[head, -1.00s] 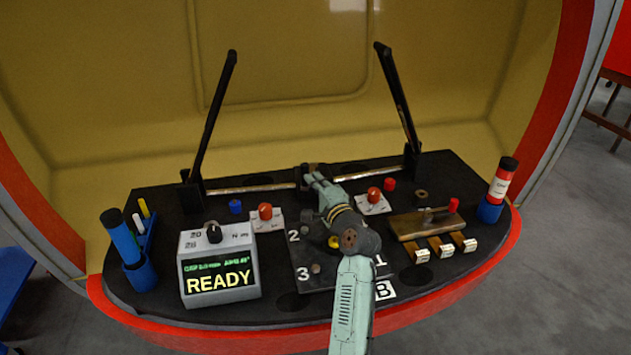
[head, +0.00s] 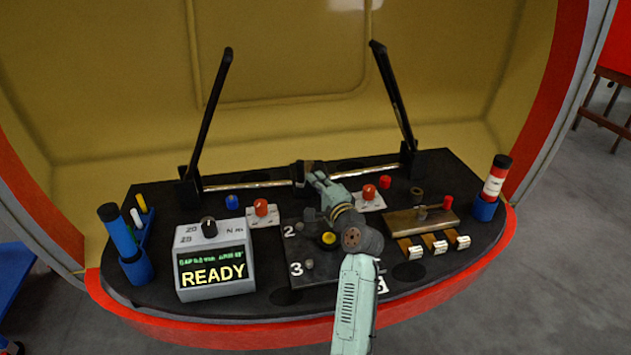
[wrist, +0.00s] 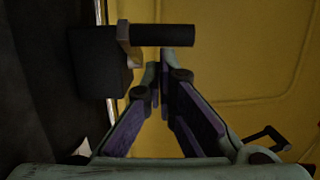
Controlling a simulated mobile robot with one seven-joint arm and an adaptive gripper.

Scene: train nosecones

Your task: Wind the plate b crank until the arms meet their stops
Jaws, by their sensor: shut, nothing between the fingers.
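The crank is at the back middle of the black console. In the wrist view its black handle (wrist: 165,35) sticks out from a metal lever (wrist: 126,45) on a dark block (wrist: 95,62). In the head view the block (head: 308,173) is partly hidden by my gripper (head: 316,178). My gripper (wrist: 158,68) is shut and empty, its fingertips just below the handle in the wrist view; I cannot tell whether they touch it. The left arm (head: 210,115) and right arm (head: 394,95) are long black bars, raised and leaning inward at the top. Their stops are not clearly visible.
A box reading READY (head: 213,272), blue holders with tubes (head: 138,266), red knobs (head: 261,208) and a wooden block (head: 420,220) crowd the console. Space above is open.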

